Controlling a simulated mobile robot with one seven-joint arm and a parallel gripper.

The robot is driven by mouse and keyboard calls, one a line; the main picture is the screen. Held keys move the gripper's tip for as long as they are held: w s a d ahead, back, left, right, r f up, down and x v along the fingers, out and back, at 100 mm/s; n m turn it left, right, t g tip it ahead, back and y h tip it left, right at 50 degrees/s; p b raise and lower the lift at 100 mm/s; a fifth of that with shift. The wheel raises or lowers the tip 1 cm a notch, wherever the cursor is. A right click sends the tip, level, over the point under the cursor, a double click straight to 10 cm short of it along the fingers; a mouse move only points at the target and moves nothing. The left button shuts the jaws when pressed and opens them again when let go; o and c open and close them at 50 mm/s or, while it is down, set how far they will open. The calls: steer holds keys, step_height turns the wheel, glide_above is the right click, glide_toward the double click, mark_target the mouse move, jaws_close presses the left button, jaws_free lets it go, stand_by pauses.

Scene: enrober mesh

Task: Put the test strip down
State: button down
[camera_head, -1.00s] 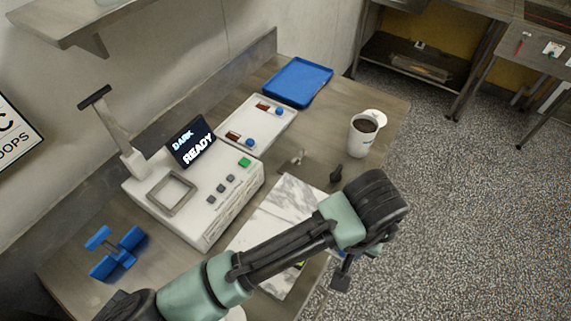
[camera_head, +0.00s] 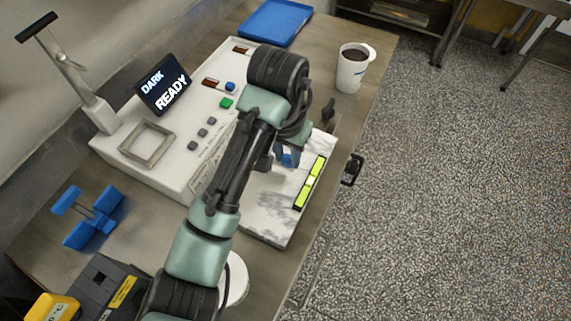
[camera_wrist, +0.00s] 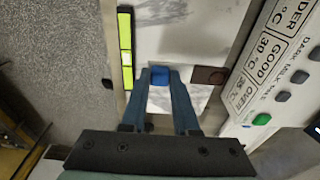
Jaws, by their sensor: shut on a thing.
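My gripper (camera_wrist: 160,78) is shut on the blue grip of the test strip (camera_wrist: 159,75), whose brown end (camera_wrist: 208,76) sticks out to the right in the wrist view. In the head view the gripper (camera_head: 286,157) is over the white marbled slab (camera_head: 268,213), left of the yellow-green bar on it, and mostly hidden by my arm. Whether the strip touches the slab I cannot tell.
The white machine (camera_head: 177,148) with a screen reading "DARK READY" (camera_head: 163,86) stands left of the slab. A cup (camera_head: 352,68), a blue tray (camera_head: 274,22) and a blue stand (camera_head: 90,215) are also on the table.

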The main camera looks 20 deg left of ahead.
steer(key=shift+f, duration=1.9)
steer(key=shift+f, duration=0.15)
steer(key=c, duration=0.7)
jaws_free()
steer(key=shift+o, duration=0.2)
step_height(320, 180, up, 12)
steer(key=s+p, duration=0.1)
steer(key=p, duration=0.3)
steer(key=shift+s, duration=0.25)
